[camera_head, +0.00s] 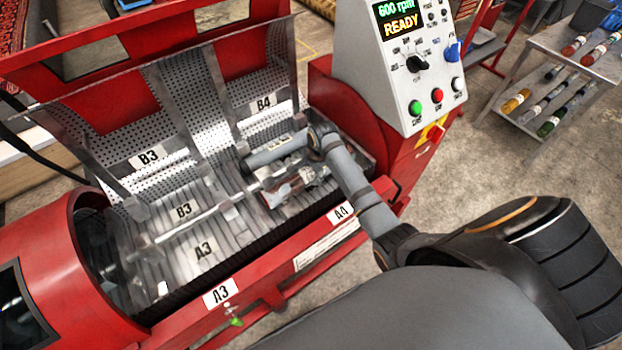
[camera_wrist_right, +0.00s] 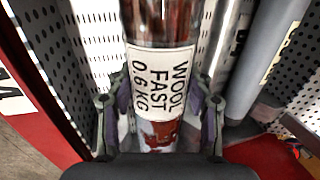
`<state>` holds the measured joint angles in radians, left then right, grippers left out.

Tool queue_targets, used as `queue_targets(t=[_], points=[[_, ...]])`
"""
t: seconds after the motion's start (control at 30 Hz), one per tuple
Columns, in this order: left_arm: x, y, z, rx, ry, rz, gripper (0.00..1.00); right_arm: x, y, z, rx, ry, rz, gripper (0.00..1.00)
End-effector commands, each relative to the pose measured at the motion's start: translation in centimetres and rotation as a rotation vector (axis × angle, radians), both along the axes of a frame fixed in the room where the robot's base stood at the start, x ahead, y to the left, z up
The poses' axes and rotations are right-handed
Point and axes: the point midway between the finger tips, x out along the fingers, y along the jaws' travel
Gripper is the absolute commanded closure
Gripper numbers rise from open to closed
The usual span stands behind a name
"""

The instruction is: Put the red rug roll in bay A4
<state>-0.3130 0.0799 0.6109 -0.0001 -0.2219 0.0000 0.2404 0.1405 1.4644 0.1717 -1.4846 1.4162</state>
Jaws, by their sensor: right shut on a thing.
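The red rug roll (camera_head: 285,190) is a clear-wrapped roll with a white label reading WOOL FAST 0.6 KG; it fills the middle of the right wrist view (camera_wrist_right: 160,135). My right gripper (camera_head: 307,177) is shut on it, with a finger on each side of the roll (camera_wrist_right: 160,118). The roll lies low over the front right part of the open machine, behind the A4 plate (camera_head: 341,212). I cannot tell whether it touches the bay floor. My arm hides part of bay A4. My left gripper is not in view.
A metal divider bar (camera_head: 205,213) runs along the machine. Bay A3 (camera_head: 203,250) is empty. The raised red lid (camera_head: 100,60) and control panel (camera_head: 410,65) stand around. A side table (camera_head: 570,60) holds several rolls.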

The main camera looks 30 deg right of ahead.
Motion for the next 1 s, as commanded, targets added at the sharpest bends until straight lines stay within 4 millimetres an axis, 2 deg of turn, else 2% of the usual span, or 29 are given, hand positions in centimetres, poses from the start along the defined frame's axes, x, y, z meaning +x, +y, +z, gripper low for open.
queue_targets(t=[0.1, 0.2, 0.37, 0.57, 0.6, 0.77, 1.0], points=[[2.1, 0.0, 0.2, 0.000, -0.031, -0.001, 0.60, 0.1, 0.0, -0.1, -0.001, -0.003, 0.001, 1.00], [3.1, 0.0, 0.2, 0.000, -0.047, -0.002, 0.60, 0.0, 0.0, -1.6, 0.000, 0.000, 0.001, 1.00], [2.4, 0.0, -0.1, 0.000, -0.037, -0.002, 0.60, 0.1, 0.0, -3.6, -0.002, -0.002, 0.001, 1.00], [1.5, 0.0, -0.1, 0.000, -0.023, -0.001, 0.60, 0.1, 0.0, -3.7, -0.002, -0.004, 0.001, 1.00], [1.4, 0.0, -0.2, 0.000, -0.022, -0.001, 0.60, 0.0, 0.0, -3.9, -0.002, 0.000, 0.001, 0.45], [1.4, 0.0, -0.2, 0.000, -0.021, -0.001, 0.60, 0.0, 0.0, -3.8, -0.001, 0.000, 0.001, 0.25], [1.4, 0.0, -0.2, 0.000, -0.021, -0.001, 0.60, 0.0, 0.0, -3.8, -0.001, -0.001, 0.001, 0.25]])
